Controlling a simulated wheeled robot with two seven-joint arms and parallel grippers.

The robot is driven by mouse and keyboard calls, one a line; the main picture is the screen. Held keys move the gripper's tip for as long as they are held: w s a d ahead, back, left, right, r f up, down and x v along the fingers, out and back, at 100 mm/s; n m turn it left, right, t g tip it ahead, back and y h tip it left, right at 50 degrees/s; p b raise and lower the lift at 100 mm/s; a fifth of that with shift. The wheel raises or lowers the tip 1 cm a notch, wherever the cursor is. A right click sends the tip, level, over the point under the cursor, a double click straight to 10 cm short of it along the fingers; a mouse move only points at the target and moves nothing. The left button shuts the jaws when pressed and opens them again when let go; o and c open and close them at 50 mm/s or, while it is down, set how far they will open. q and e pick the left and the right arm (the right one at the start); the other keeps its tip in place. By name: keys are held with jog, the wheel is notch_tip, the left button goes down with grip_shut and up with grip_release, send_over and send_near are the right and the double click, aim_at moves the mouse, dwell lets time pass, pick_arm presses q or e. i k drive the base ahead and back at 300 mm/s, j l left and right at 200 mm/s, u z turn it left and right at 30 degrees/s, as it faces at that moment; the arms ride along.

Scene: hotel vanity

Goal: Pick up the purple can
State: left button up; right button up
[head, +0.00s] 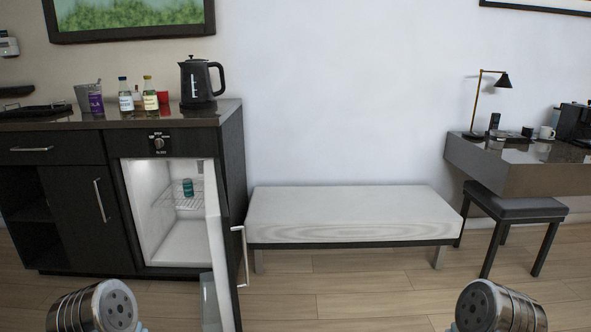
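The purple can (96,103) stands upright on the dark counter (180,116) at the left. Parts of both my arms show at the bottom edge, far from the can. No fingers of either gripper can be seen.
Two bottles (125,95), a red item (163,97) and a black kettle (201,80) stand right of the can. A black tray (35,111) lies left. Below, a mini fridge's door (222,262) hangs open, with a teal can (187,187) inside. A bench (350,212) stands right.

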aim_at(95, 101)
jog(key=l+u, duration=0.7)
jog(key=l, duration=0.25)
jog(key=l+u, duration=0.35)
jog(key=l, duration=0.15)
jog(key=i+j+u, duration=0.6)
jog(key=u, duration=0.2)
jog(key=i+j+u, duration=0.1)
jog(key=i+u, duration=0.7)
jog(key=i+z, duration=0.25)
jog(key=i, duration=0.2)
jog(key=i+j+z, duration=0.3)
jog(key=i, duration=0.15)
jog(key=l, duration=0.1)
